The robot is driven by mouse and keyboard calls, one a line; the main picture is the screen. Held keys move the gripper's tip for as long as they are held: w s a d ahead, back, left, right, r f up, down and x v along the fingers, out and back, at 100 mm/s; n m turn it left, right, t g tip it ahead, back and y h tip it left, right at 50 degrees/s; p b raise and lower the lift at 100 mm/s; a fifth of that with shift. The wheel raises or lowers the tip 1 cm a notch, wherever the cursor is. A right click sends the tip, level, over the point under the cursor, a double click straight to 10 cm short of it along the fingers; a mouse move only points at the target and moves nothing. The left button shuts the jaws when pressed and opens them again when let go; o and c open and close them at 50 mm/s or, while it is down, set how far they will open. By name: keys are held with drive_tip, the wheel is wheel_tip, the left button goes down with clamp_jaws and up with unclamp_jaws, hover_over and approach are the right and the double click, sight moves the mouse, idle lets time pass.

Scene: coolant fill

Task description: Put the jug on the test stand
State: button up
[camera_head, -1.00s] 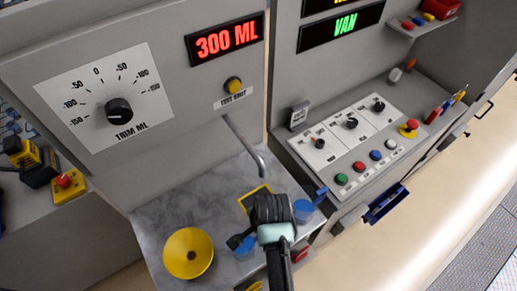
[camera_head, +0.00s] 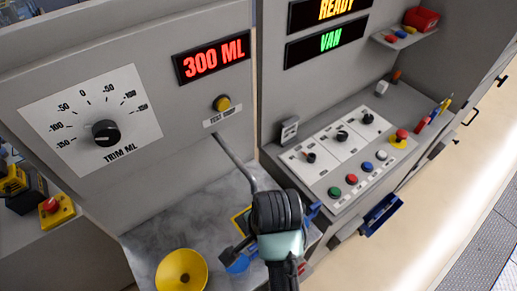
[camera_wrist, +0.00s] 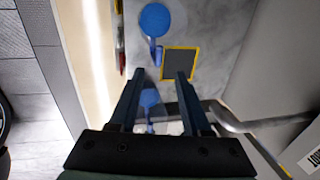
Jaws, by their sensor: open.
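My gripper (camera_head: 270,232) is open above the grey marbled counter, its wrist hiding part of it in the head view. A blue round jug with a handle (camera_wrist: 149,98) shows between my spread fingers (camera_wrist: 160,75) in the wrist view; I see no contact. A second blue round vessel with a handle (camera_wrist: 155,20) stands beside the yellow-edged dark square pad (camera_wrist: 180,63), which seems to be the test stand. The pad (camera_head: 240,220) and one blue vessel (camera_head: 238,262) show partly in the head view. I cannot tell which vessel is the task's jug.
A metal spout (camera_head: 235,162) reaches over the counter; it also shows close to my right finger in the wrist view (camera_wrist: 235,122). A yellow funnel (camera_head: 181,272) stands at the front left. A button panel (camera_head: 345,160) lies to the right. The display (camera_head: 211,58) reads 300 ML.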

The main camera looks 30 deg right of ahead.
drive_tip(key=shift+v, duration=0.8)
drive_tip(key=w+r+n+t+h, duration=0.2)
drive_tip(key=w+r+n+t, duration=0.4)
drive_tip(key=w+r, duration=0.85)
drive_tip(key=w+a+r+n+t, duration=0.2)
drive_tip(key=r+t, duration=0.1)
drive_tip(key=r, duration=0.5)
drive_tip(key=w+a+r+n+t, duration=0.1)
drive_tip(key=a+r+t, duration=0.25)
drive_tip(key=r, duration=0.55)
drive_tip(key=s+a+r+n+t, duration=0.3)
drive_tip(key=s+r+t, duration=0.1)
drive_tip(key=r, duration=0.5)
drive_tip(key=s+a+r+n+t+y, duration=0.1)
drive_tip(key=s+a+r+n+t, duration=0.2)
drive_tip(key=r, duration=0.7)
drive_tip(key=s+a+r+n+t, duration=0.2)
drive_tip(key=s+r+t, duration=0.3)
drive_tip(key=r, duration=0.5)
drive_tip(key=shift+a+n+y, duration=0.3)
drive_tip(key=shift+a+n, duration=0.1)
drive_tip(key=shift+a, duration=0.1)
drive_tip(key=shift+s+t, duration=0.1)
drive_tip(key=shift+t, duration=0.15)
